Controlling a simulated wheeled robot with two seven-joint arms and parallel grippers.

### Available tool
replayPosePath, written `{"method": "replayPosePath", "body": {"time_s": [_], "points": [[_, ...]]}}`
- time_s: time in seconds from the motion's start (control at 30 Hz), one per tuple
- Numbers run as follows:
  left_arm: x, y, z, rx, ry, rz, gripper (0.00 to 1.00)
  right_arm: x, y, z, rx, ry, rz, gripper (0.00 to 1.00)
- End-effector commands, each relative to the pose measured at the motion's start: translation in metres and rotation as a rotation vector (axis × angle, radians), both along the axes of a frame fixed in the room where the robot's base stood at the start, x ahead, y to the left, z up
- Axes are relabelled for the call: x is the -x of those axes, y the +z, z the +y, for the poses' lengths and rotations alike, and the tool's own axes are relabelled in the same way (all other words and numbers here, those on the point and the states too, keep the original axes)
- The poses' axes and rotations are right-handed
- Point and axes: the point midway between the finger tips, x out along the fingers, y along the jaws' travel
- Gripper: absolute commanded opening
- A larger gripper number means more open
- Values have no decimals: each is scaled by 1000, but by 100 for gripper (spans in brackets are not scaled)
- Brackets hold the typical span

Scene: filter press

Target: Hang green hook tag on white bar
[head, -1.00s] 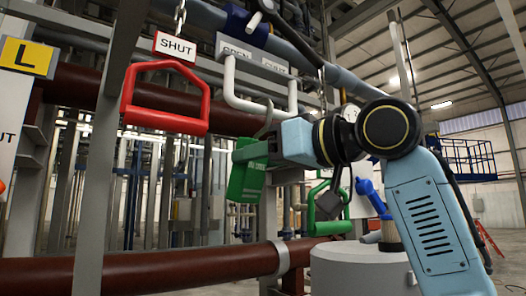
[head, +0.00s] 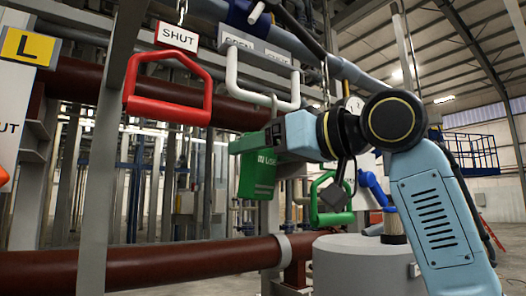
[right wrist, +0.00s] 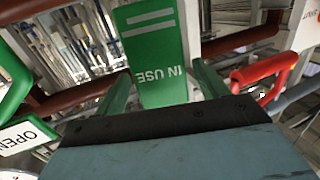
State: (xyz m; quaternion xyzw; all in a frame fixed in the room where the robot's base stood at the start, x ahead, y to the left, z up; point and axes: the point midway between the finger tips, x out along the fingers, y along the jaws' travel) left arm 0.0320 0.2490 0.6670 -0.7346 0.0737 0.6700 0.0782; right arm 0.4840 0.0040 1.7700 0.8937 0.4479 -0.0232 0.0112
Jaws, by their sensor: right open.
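The green tag (head: 257,176) with white lettering hangs upright below the white bar (head: 262,101) in the head view. Its thin grey hook (head: 274,103) reaches up to the bar's lower run and appears to be over it; the exact contact is too small to tell. My right gripper (head: 248,144) is open at the upper part of the tag, its green fingers level with it. In the right wrist view the tag's face, reading "IN USE" (right wrist: 150,55), shows between and beyond the two spread fingers (right wrist: 162,88). My left gripper is out of view.
A red handle (head: 167,112) under a SHUT sign (head: 177,36) is left of the white bar. A green handle (head: 331,205) hangs to the lower right. A brown pipe (head: 150,268) crosses below, beside a grey drum (head: 360,268).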

Motion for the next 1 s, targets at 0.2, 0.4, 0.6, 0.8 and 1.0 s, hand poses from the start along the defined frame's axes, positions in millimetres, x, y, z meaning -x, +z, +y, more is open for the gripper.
{"method": "replayPosePath", "body": {"time_s": [0.2, 0.4, 0.6, 0.8, 1.0], "points": [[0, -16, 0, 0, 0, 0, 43, 20, 0, -27, -1, -3, -5, 72], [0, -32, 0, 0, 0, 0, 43, 47, 1, -64, -2, -4, -6, 72], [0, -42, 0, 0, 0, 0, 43, 69, 4, -93, -1, -3, -4, 72], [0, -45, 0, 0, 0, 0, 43, 78, 6, -105, 0, -1, -1, 72], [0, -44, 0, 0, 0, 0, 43, 79, 7, -105, 0, 0, -1, 72]]}}
